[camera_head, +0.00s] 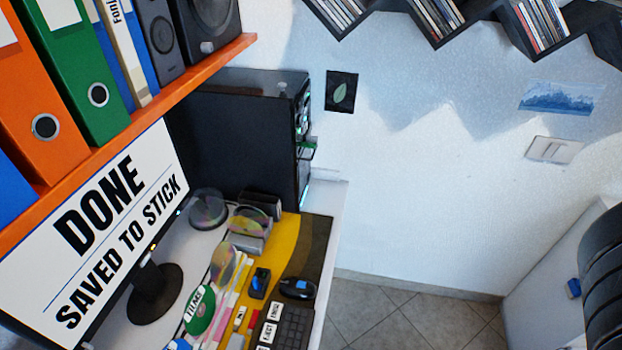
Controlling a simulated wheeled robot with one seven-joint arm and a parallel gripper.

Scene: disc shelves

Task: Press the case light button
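The black computer case (235,140) stands on the desk beneath the orange shelf. Its narrow front faces right and I see it at a steep angle. Small bluish-green lights (303,122) glow along that front edge. A small green item (308,142) sticks out from the front. The case light button is too small or too edge-on to tell apart. The monitor (110,215) left of the case reads "DONE SAVED TO STICK". My gripper is not in view.
The orange shelf (140,115) with binders and speakers overhangs the desk at left. Discs, a mouse (297,288) and a keyboard (288,328) crowd the desk. A wall switch (553,150) is at right. Tiled floor (400,315) is clear. A black ribbed part fills the right edge.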

